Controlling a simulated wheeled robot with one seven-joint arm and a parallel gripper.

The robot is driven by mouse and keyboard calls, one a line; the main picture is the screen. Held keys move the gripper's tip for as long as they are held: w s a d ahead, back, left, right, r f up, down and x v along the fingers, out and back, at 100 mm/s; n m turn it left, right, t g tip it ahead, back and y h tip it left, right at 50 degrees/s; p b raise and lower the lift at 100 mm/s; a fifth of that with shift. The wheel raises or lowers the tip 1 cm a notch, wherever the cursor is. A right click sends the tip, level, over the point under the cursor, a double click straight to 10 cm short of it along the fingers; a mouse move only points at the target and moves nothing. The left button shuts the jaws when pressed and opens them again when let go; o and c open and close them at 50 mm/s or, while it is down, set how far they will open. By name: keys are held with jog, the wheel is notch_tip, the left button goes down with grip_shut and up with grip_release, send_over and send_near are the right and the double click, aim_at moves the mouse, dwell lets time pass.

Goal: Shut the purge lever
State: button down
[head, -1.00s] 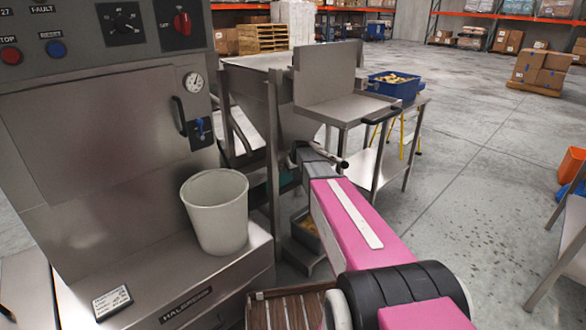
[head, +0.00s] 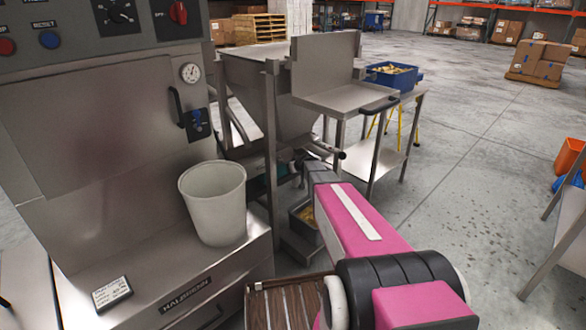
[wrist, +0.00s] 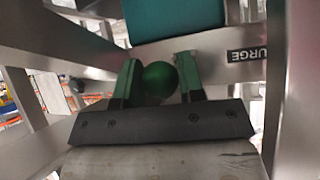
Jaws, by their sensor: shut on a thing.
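The purge lever shows in the wrist view as a round dark green knob (wrist: 159,80). My gripper (wrist: 158,66) has one finger on each side of the knob and is shut on it. The lever's arm behind the knob is hidden. A black label (wrist: 248,54) reading "URGE", its first letter cut off, is on the steel bar to the right of the knob. In the head view my pink arm reaches toward the steel hopper frame (head: 271,150), and my fingers and the knob cannot be made out there.
A teal part (wrist: 172,18) is just above the fingers. Steel frame bars stand close on both sides. In the head view a white bucket (head: 212,203) stands on the machine's ledge left of my arm. A steel table (head: 393,165) is beyond; open floor lies right.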

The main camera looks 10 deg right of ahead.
notch_tip(320, 180, down, 6)
jog(key=w+a, duration=0.1)
jog(key=shift+w, duration=0.25)
dwell(0.4)
dwell(0.5)
jog(key=c, duration=0.8)
grip_release()
jog(key=shift+w, duration=0.1)
jog(key=shift+o, duration=0.2)
jog(key=v, duration=1.1)
jog(key=shift+a, duration=0.15)
